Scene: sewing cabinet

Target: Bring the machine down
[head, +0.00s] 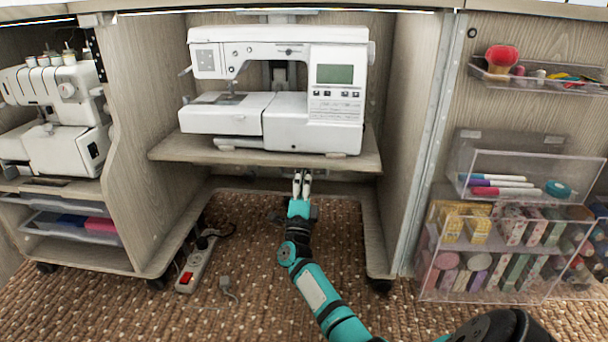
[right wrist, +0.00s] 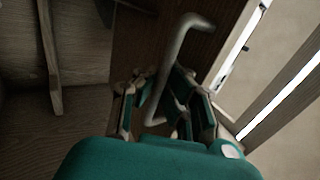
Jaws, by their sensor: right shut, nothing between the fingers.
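The white sewing machine (head: 335,105) stands upright on a wooden platform (head: 200,150) in the cabinet's middle bay. My right gripper (head: 302,177) points up at the front edge of this platform, just below the machine, with its fingers together. In the right wrist view the gripper (right wrist: 168,92) shows close up, with a bent grey metal rod (right wrist: 186,30) running along the fingers. I cannot tell whether the rod touches them. The rod is hidden in the head view. My left gripper is not in view.
A white serger (head: 62,140) stands in the left bay. Clear bins (head: 505,265) hang on the open door at right. The space below the platform is mostly free.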

